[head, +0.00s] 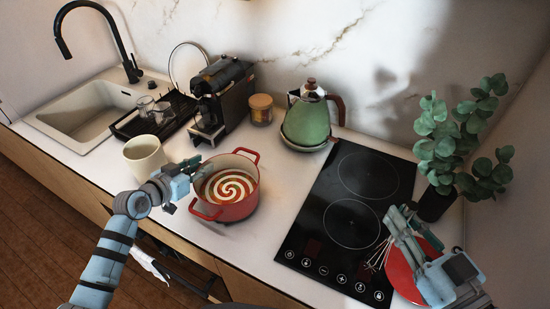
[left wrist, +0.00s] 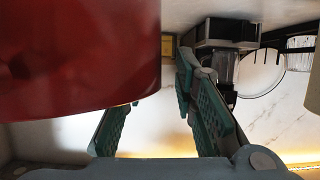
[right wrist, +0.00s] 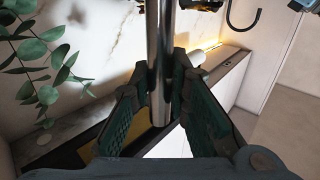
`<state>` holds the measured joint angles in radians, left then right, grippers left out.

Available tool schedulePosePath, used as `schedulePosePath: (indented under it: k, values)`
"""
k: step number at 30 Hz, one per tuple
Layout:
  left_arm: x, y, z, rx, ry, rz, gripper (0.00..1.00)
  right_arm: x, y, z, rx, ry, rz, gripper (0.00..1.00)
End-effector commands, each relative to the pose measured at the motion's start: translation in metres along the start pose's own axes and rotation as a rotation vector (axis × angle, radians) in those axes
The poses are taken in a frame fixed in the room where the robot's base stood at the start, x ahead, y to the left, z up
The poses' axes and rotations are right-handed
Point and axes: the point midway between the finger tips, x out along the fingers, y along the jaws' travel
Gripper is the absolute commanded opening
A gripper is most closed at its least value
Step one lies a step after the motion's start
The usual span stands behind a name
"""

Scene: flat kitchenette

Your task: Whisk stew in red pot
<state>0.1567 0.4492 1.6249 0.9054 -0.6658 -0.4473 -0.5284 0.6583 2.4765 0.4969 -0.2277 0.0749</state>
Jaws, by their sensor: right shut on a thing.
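The red pot (head: 240,208) stands on the counter left of the hob, with stew (head: 232,187) showing a pale spiral inside. My left gripper (head: 194,167) is at the pot's left side, open and empty. In the left wrist view the pot (left wrist: 80,60) fills the upper left and hides part of one finger; whether they touch I cannot tell. My right gripper (head: 396,222) is at the right, over the hob's right edge. It is shut on the whisk's metal handle (right wrist: 162,60). The whisk's wires (head: 377,256) hang down beside a red plate, apart from the pot.
The red plate (head: 402,276) lies right of the black hob (head: 320,225). A plant (head: 440,205) stands behind my right gripper. A green kettle (head: 307,120), a coffee machine (head: 222,95) and a cream mug (head: 146,160) stand around the pot. The counter between pot and hob is clear.

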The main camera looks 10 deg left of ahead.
Motion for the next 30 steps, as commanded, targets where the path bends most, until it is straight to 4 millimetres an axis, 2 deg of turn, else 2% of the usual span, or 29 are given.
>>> schedulePosePath:
  k: [4,9,20,25,30]
  values:
    - [-0.0005,0.0015,-0.0008,0.001,0.0,0.0,0.26,-0.0006,0.0005,0.0002,0.001,0.001,-0.001,0.0]
    - [-0.0005,0.0019,-0.0009,0.001,0.0,-0.001,0.0,-0.0007,0.0009,0.0003,0.001,0.001,-0.001,0.0]
    - [-0.0007,0.0013,-0.0007,0.0,0.0,-0.001,0.0,-0.0006,0.0005,0.0001,0.001,0.001,0.0,0.0]
    - [-0.0007,0.0014,-0.0007,0.001,0.0,-0.001,0.28,-0.0006,0.0006,0.0002,0.001,0.001,0.0,0.0]
    - [-0.0007,0.0015,-0.0009,0.001,0.0,-0.001,0.28,-0.0007,0.0008,0.0003,0.001,0.001,0.0,0.0]
